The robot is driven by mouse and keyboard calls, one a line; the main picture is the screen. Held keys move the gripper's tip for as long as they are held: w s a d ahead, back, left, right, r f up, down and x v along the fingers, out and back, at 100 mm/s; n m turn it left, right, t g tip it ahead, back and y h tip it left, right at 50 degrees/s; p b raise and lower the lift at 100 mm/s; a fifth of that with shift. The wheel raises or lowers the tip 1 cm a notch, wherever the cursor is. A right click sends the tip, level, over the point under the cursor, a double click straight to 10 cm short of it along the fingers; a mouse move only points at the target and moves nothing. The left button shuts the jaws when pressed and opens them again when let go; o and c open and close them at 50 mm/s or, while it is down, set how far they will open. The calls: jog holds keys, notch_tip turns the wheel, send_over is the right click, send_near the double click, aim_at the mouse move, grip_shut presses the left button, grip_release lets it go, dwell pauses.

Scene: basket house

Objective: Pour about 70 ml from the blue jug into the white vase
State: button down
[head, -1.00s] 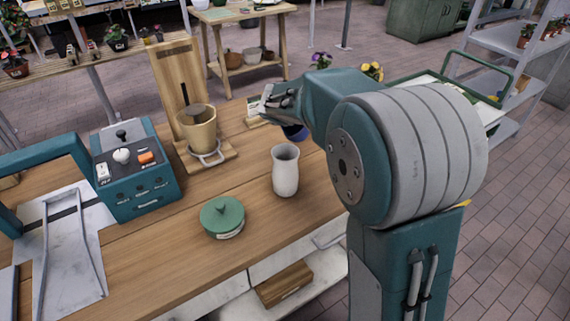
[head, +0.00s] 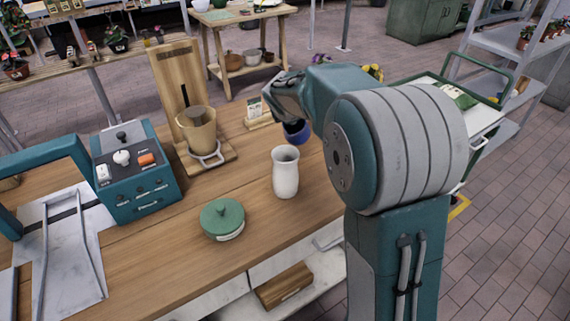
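The white vase (head: 285,174) stands upright and open-topped near the right edge of the wooden table. The blue jug (head: 297,132) is just behind it, slightly to the right, and shows only in part below my arm. My gripper (head: 287,98) is at the end of my teal arm, right above the jug. The fingers are small and partly hidden, so I cannot tell whether they hold the jug. The jug's handle and contents are not visible.
A green lidded pot (head: 222,220) sits front left of the vase. A beige pitcher (head: 197,130) stands on a wooden stand behind left. A teal control box (head: 137,175) is farther left. A small card holder (head: 257,113) stands near my gripper.

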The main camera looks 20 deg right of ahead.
jog(key=shift+w+d+f+m+g+y+b, duration=0.1)
jog(key=shift+w+d+g+y+b, duration=0.3)
jog(key=shift+w+g+y+b, duration=0.4)
jog(key=shift+w+d+f+m+g+y+b, duration=0.1)
jog(key=shift+w+d+g+y+b, duration=0.35)
jog(key=shift+g, duration=0.55)
jog(key=shift+w+d+f+m+g+y+b, duration=0.1)
jog(key=shift+w+d+g+y+b, duration=0.35)
jog(key=shift+w+g, duration=0.4)
